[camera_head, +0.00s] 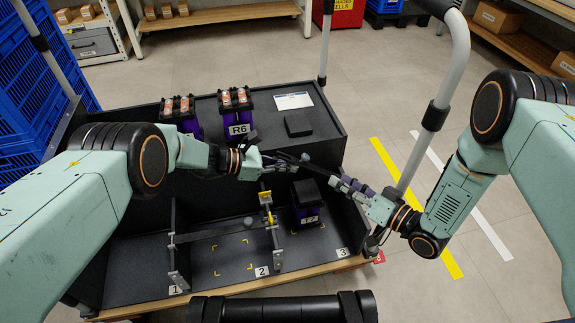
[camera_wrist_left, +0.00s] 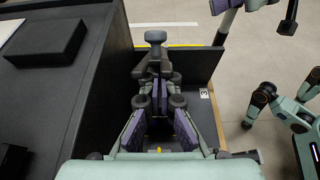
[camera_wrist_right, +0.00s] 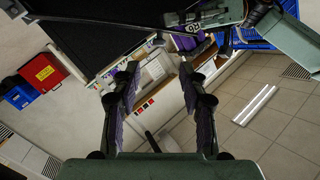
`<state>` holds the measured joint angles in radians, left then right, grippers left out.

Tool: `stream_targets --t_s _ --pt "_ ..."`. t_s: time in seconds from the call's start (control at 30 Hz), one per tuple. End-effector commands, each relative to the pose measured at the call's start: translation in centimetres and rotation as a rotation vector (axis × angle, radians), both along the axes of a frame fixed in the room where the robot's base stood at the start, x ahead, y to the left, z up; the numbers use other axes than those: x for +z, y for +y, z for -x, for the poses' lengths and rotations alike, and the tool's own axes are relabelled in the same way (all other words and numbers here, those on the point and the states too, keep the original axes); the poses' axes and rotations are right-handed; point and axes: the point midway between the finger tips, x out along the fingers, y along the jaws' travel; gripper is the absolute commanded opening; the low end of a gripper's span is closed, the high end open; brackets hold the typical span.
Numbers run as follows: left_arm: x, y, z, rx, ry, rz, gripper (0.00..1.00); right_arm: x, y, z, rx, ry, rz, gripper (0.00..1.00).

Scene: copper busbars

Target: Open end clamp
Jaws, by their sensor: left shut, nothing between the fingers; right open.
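My left gripper (camera_head: 290,159) is shut and empty, above the right bay of the black tray. In the left wrist view its fingers (camera_wrist_left: 157,95) are together, and a dark knob-topped post (camera_wrist_left: 155,38) stands just beyond the tips. I cannot tell whether they touch, or whether this post is the end clamp. My right gripper (camera_head: 345,184) is open and empty over the bay's right side; its parted fingers also show in the right wrist view (camera_wrist_right: 157,75). A clamp bar (camera_head: 215,232) with a knob crosses bay 2.
The tray (camera_head: 120,275) has bays numbered 1, 2 and 3; bays 1 and 2 hold no module. Purple modules, one labelled R6 (camera_head: 239,129), stand on the back shelf beside a black block (camera_head: 298,124) and white card (camera_head: 293,101). A grey rail post (camera_head: 440,105) rises at right.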

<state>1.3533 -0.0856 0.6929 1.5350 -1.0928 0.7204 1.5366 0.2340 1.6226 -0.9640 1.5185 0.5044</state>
Motion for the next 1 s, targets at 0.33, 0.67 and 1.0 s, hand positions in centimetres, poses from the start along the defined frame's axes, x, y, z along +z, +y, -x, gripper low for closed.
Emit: stream_targets --t_s 0.33,0.67,1.0 --pt "0.0 0.0 0.0 0.0 0.0 0.0 0.0 1.4 2.3 1.2 -0.023 0.079 0.017 0.43" --pt "0.0 0.0 0.0 -0.001 0.0 0.0 0.0 -5.2 -0.2 12.4 -0.202 0.557 0.384 0.43" --pt "0.0 0.0 0.0 0.0 0.0 0.0 0.0 -6.9 -6.1 30.8 -0.214 1.11 0.788 0.43"
